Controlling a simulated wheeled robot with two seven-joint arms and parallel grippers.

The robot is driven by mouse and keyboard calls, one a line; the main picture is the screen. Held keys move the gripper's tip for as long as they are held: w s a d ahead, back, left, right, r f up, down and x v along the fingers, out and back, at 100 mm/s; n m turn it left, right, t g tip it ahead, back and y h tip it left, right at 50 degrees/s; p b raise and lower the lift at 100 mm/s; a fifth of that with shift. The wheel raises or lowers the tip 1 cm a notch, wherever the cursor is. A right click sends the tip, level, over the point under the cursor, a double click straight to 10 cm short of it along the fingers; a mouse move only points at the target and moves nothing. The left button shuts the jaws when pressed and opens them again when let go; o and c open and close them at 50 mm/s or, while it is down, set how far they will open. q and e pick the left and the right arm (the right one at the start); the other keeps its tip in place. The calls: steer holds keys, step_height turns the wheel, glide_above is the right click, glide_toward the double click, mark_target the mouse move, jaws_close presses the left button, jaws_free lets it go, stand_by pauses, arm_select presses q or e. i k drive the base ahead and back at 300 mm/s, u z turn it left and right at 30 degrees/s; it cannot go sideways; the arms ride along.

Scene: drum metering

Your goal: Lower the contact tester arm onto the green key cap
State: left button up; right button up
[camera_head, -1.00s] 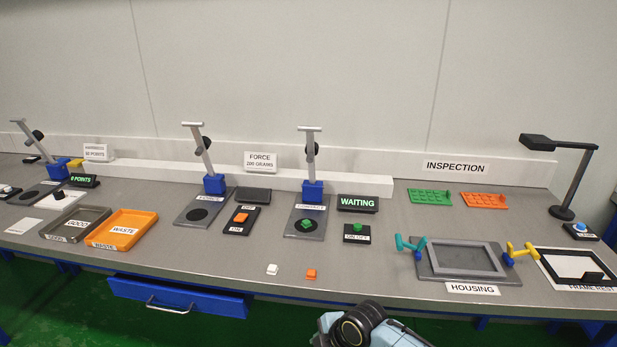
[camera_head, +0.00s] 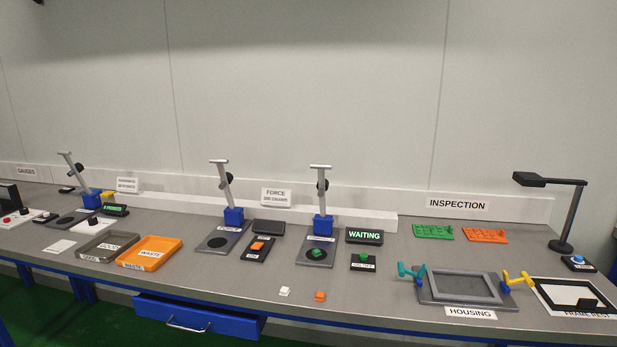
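The contact tester stands in the middle of the bench, with a blue base block (camera_head: 322,225) and a raised grey arm (camera_head: 321,190) topped by a crossbar handle. The arm stands up over the back of its dark plate (camera_head: 327,256). The green key cap (camera_head: 317,254) sits on the round black spot of that plate, clear of the arm. The display beside it (camera_head: 364,236) reads WAITING. Neither of my grippers shows in this view.
The force tester (camera_head: 234,217) stands to the left with its arm raised. A green key on a black switch box (camera_head: 363,262) is to the right. White (camera_head: 285,291) and orange (camera_head: 320,296) caps lie near the front edge. The housing frame (camera_head: 468,288) lies farther right.

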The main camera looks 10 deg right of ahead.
mark_target(323, 184)
steer(key=u, duration=0.15)
steer(key=i, duration=1.05)
steer(key=z, duration=0.3)
